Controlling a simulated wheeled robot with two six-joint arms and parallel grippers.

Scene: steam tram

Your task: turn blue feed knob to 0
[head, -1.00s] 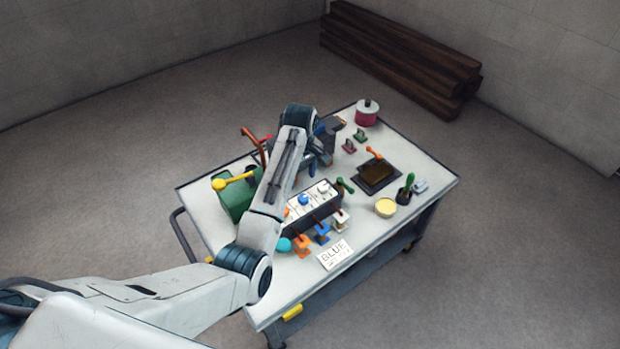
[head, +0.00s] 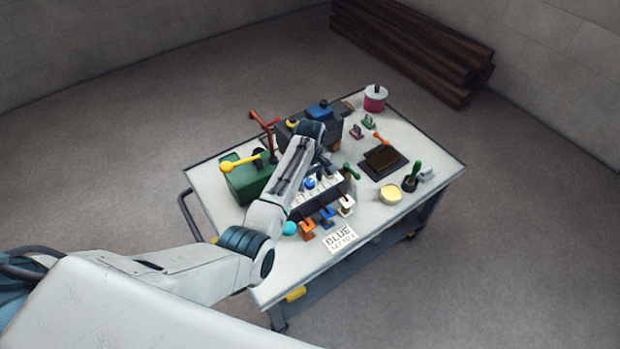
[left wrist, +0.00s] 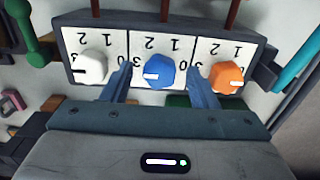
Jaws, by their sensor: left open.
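The blue knob (left wrist: 159,72) is the middle of three knobs on a white-faced panel (left wrist: 140,47) in the left wrist view. Its white mark is on the left side, the side of its 3; its 0 is at the right. It also shows in the head view (head: 309,183). My left gripper (left wrist: 160,80) is open, with one blue finger on each side of the blue knob. I cannot tell whether the fingers touch it. In the head view, my left gripper (head: 325,166) is over the panel, partly hidden by its arm.
A white knob (left wrist: 92,68) and an orange knob (left wrist: 226,78) flank the blue one closely. A green box with a yellow lever (head: 250,180) stands to the left. A "BLUE" card (head: 341,238) lies in front. A yellow round tub (head: 390,194) is at the right.

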